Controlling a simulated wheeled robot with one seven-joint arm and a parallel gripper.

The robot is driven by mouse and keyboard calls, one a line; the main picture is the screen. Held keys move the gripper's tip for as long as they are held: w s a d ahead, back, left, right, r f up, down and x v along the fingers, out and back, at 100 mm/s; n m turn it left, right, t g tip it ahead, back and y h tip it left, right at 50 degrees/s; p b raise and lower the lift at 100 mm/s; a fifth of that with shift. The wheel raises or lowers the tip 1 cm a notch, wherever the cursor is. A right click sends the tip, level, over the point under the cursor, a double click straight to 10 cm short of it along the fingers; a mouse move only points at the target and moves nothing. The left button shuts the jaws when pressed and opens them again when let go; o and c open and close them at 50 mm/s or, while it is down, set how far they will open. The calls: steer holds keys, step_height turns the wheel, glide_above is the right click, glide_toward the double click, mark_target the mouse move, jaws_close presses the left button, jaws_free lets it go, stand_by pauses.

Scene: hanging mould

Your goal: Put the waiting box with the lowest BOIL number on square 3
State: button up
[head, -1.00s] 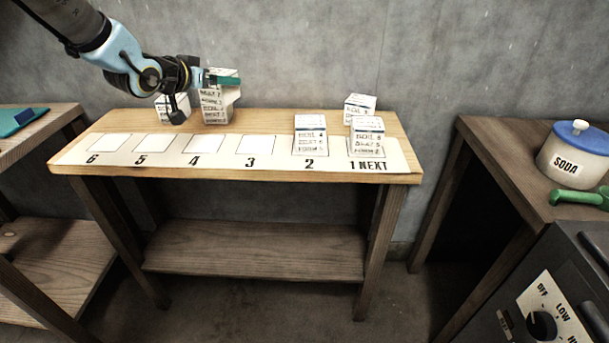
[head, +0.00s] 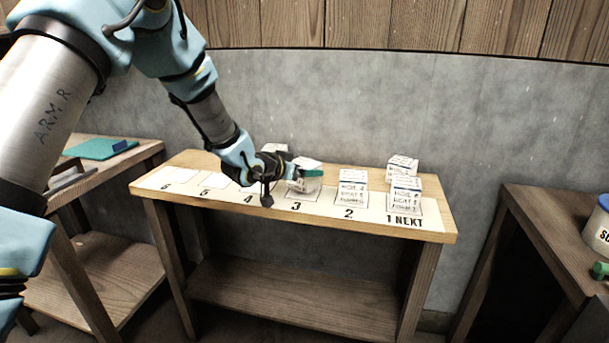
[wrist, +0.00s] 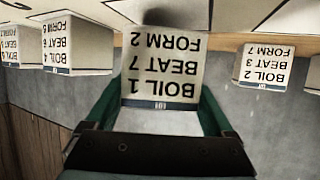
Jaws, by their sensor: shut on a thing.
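My gripper (head: 308,173) is shut on a white box (head: 308,163), whose label in the wrist view (wrist: 161,75) reads BOIL 1, BEAT 7, FORM 2, upside down there. The held box is over square 3 of the white strip (head: 330,206); I cannot tell whether it touches the strip. Another white box (head: 272,147) stands behind my gripper, partly hidden; a box at right in the wrist view (wrist: 264,66) reads BOIL 2. One box (head: 352,188) stands on square 2 and one (head: 405,195) on square 1 NEXT. A further box (head: 402,165) stands behind that.
The strip lies along the front of a wooden table (head: 190,160). Squares 4, 5 and 6 look empty, though my arm covers part of 4. Side tables stand left (head: 148,147) and right (head: 535,205). A wall is behind the table.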

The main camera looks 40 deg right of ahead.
steer(key=shift+f, duration=0.8)
steer(key=shift+f, duration=0.1)
steer(key=shift+f, duration=0.15)
steer(key=o, duration=1.3)
steer(key=shift+c, duration=0.2)
